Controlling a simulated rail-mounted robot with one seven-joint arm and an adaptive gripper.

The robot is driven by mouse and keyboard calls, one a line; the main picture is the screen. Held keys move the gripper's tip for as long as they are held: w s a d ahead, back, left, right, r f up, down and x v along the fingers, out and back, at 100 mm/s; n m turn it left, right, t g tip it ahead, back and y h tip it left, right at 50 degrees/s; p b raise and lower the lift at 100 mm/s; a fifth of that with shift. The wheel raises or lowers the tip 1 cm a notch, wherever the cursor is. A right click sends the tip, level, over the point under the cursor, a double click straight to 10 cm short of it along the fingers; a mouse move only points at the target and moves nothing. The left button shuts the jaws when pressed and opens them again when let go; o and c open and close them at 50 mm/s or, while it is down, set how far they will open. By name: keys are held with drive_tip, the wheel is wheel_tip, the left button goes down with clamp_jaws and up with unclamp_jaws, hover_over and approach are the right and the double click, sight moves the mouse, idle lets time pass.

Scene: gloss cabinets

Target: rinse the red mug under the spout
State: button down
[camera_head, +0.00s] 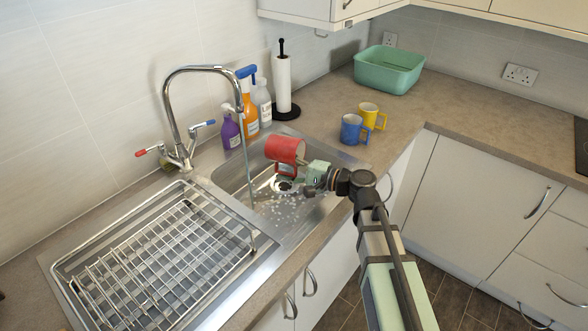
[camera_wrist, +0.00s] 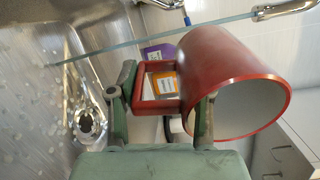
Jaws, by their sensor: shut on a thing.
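The red mug (camera_head: 283,149) is held over the sink basin, tipped on its side with its handle low and its pale opening towards the right. In the wrist view the red mug (camera_wrist: 215,70) shows its open end facing the lower right. My gripper (camera_head: 308,172) is shut on the mug's handle; both fingers (camera_wrist: 165,108) also show in the wrist view. The chrome spout (camera_head: 213,70) arches over the basin. A thin water stream (camera_head: 247,150) falls left of the mug, apart from it in the head view, and reaches the basin floor.
A wire rack (camera_head: 160,258) covers the drainer at left. Several bottles (camera_head: 248,108) and a paper towel roll (camera_head: 284,82) stand behind the basin. A blue mug (camera_head: 352,130), a yellow mug (camera_head: 372,115) and a green tub (camera_head: 389,70) stand on the right counter.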

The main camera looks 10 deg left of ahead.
sight(278, 165)
drive_tip(key=x, duration=1.3)
drive_tip(key=shift+a+r+b, duration=0.2)
drive_tip(key=shift+r+b, duration=0.15)
drive_tip(key=shift+b, duration=0.1)
drive_tip(key=shift+d, duration=0.15)
drive_tip(key=v, duration=0.3)
drive_tip(key=b+v, duration=0.1)
drive_tip(key=v, duration=0.2)
drive_tip(key=b+v, duration=0.1)
drive_tip(key=v, duration=0.2)
drive_tip(key=shift+s+d+f, duration=0.1)
drive_tip(key=shift+d+f, duration=0.15)
drive_tip(key=shift+d, duration=0.1)
drive_tip(key=shift+d, duration=0.1)
idle(0.4)
drive_tip(key=shift+s+d+r+p, duration=0.15)
drive_tip(key=shift+d+r+p, duration=0.1)
drive_tip(key=shift+d+r, duration=0.4)
drive_tip(key=shift+s+d+r+p, duration=0.2)
drive_tip(key=shift+d+r, duration=0.1)
drive_tip(key=shift+d, duration=0.6)
drive_tip(key=shift+s+d+r+p, duration=0.1)
drive_tip(key=shift+d+r+p, duration=0.15)
drive_tip(key=shift+d+r, duration=0.4)
drive_tip(key=shift+d+f, duration=0.1)
drive_tip(key=shift+d, duration=0.1)
